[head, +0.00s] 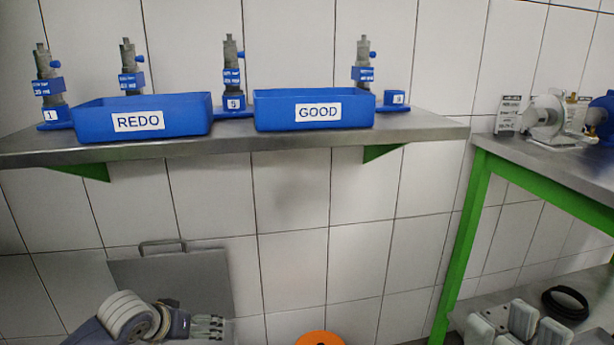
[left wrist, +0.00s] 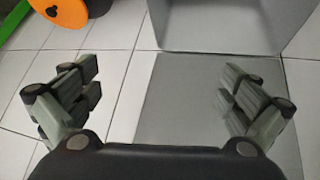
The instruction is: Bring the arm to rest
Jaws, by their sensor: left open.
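My left gripper (head: 212,326) is low at the bottom left of the head view, in front of a grey metal panel (head: 172,275) with a handle. In the left wrist view the same gripper (left wrist: 160,92) has its two fingers wide apart with nothing between them. Between and beyond the fingers are a grey flat surface (left wrist: 185,110) and white floor tiles. I cannot make out my right gripper in either view.
A wall shelf (head: 235,136) carries a blue REDO bin (head: 170,107), a blue GOOD bin (head: 350,97) and several pumps on blue stands. A green-framed bench (head: 540,158) stands at right; its lower shelf holds pale blocks (head: 523,318) and a black ring (head: 565,303). An orange round thing (head: 320,339) is low.

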